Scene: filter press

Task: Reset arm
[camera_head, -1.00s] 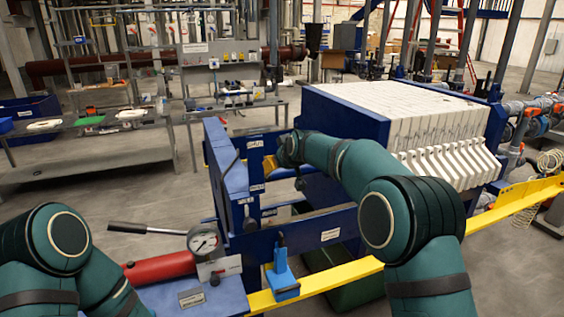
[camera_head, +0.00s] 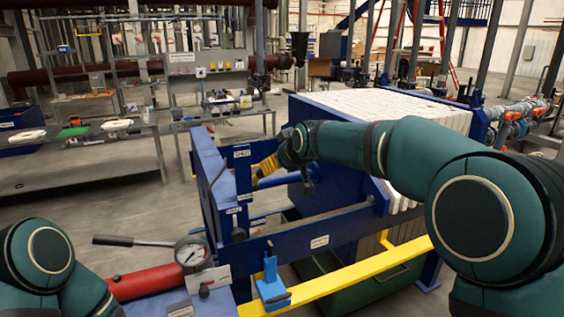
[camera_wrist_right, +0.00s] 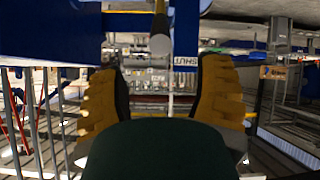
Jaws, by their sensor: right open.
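My right arm reaches across the blue filter press frame (camera_head: 335,230) from the right. My right gripper (camera_head: 265,170), with yellow fingers, is beside the upright blue end plate near its labels. In the right wrist view the two yellow fingers stand wide apart (camera_wrist_right: 160,100), with nothing held between them. A grey rod end (camera_wrist_right: 160,44) and a "SHUT" label (camera_wrist_right: 186,60) show just beyond the fingers. I cannot tell whether they touch the rod. My left arm shows at the lower left; its gripper is out of the picture.
A red hand pump (camera_head: 150,280) with a dark lever and a pressure gauge (camera_head: 191,251) stands at the front left. A yellow rail (camera_head: 360,273) and a light blue bracket (camera_head: 271,284) run close in front. White filter plates (camera_head: 400,110) stand behind my right arm. A grey bench (camera_head: 90,165) is at the back left.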

